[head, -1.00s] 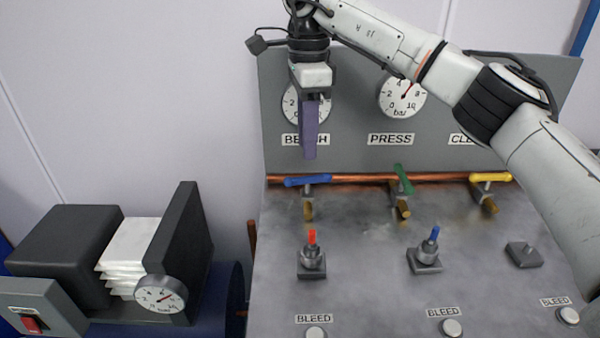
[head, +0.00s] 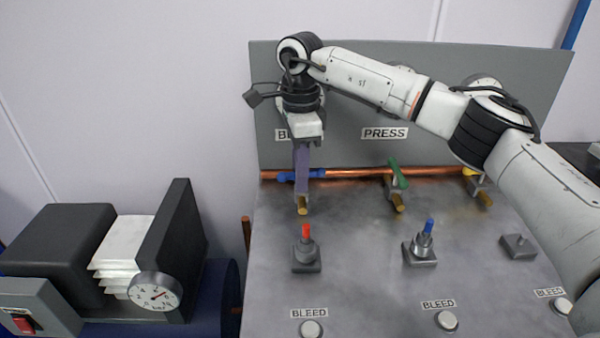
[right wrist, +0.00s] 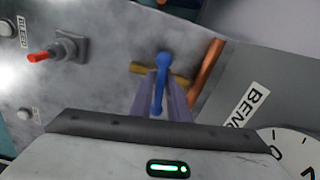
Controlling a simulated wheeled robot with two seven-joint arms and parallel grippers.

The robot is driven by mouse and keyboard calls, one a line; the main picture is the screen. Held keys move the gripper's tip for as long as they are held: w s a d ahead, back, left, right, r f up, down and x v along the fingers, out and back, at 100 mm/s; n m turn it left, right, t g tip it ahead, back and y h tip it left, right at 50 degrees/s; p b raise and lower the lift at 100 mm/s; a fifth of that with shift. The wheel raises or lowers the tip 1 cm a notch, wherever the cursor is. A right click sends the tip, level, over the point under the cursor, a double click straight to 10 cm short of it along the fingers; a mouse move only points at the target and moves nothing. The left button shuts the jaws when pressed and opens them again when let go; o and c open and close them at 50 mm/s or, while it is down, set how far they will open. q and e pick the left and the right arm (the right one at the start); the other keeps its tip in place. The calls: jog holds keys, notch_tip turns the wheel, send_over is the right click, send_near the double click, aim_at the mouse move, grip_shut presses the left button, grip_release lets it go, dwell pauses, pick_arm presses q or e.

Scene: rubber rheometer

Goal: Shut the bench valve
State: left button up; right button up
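The bench valve has a blue lever handle (head: 287,178) on a copper pipe below the BENCH label, with a brass body (head: 302,209) under it. The handle lies roughly along the pipe. My right gripper (head: 302,190) points down at this valve, its purple fingers covering the middle of the handle in the head view. In the right wrist view the blue handle (right wrist: 162,62) runs between the two fingers (right wrist: 160,95), one on each side. A narrow spacing shows, but I cannot tell whether they press on it. My left gripper is not in view.
The green-handled valve (head: 397,174) stands to the right, and a yellow-handled one (head: 469,171) beyond is partly hidden by my arm. A red-tipped toggle (head: 306,248) and a blue-tipped toggle (head: 423,243) stand in front.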

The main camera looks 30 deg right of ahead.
grip_shut()
jog(key=shift+r+m+p, duration=0.2)
jog(key=shift+m+p, duration=0.1)
jog(key=shift+p, duration=0.35)
jog(key=shift+f+m+p, duration=0.1)
jog(key=shift+m+p, duration=0.3)
jog(key=shift+m, duration=0.2)
jog(key=shift+f, duration=0.1)
jog(key=shift+o, duration=2.2)
grip_release()
notch_tip(320, 180, up, 10)
jog(key=shift+r, duration=0.2)
